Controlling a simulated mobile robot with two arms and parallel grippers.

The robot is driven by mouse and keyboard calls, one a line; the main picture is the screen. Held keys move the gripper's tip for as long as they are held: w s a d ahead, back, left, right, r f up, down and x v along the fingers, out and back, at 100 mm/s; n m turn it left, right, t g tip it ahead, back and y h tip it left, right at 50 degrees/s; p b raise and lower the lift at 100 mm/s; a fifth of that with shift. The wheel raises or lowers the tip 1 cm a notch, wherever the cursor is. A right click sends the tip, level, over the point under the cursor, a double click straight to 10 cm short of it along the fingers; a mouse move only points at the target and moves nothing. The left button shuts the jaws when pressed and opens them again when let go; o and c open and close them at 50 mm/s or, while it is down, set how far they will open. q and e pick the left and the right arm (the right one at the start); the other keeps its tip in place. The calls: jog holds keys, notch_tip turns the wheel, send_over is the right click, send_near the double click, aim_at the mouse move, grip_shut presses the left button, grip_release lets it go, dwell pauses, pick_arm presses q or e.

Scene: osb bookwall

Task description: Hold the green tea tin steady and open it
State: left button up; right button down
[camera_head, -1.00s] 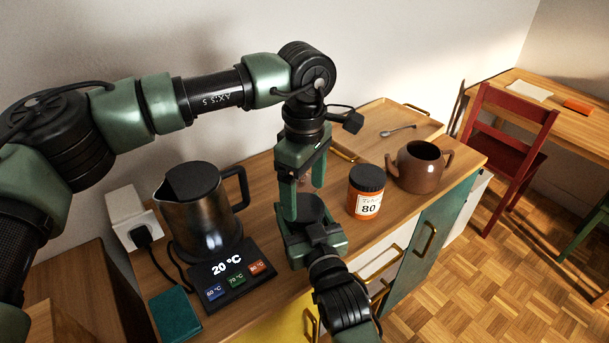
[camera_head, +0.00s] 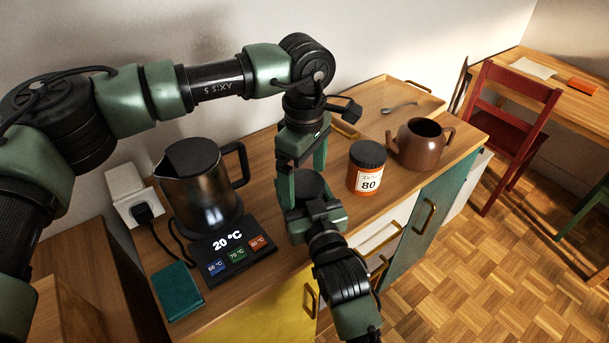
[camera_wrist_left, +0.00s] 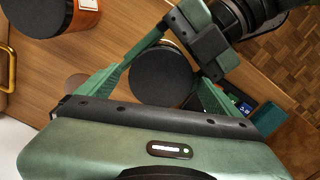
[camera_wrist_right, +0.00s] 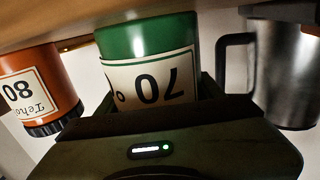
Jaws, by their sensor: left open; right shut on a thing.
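The green tea tin (camera_wrist_right: 148,42) stands upright, with a cream label marked 70, and shows upside down in the right wrist view. My right gripper (camera_head: 315,206) is shut around its body. Its round black lid (camera_wrist_left: 160,77) is in the left wrist view, and the lid also shows in the head view (camera_head: 309,184). My left gripper (camera_head: 303,180) points down from above, open, its two fingers on either side of the lid, with gaps visible. In the head view the grippers hide most of the tin's body.
An orange tin (camera_head: 367,178) marked 80 and a brown teapot (camera_head: 420,148) stand to the right. A kettle (camera_head: 205,190) with its display base and a teal book (camera_head: 177,290) are left. A tray (camera_head: 400,95) with a spoon lies behind.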

pick_arm(q)
jog(key=shift+r, duration=2.3)
pick_arm(e)
jog(key=shift+c, duration=0.9)
grip_release()
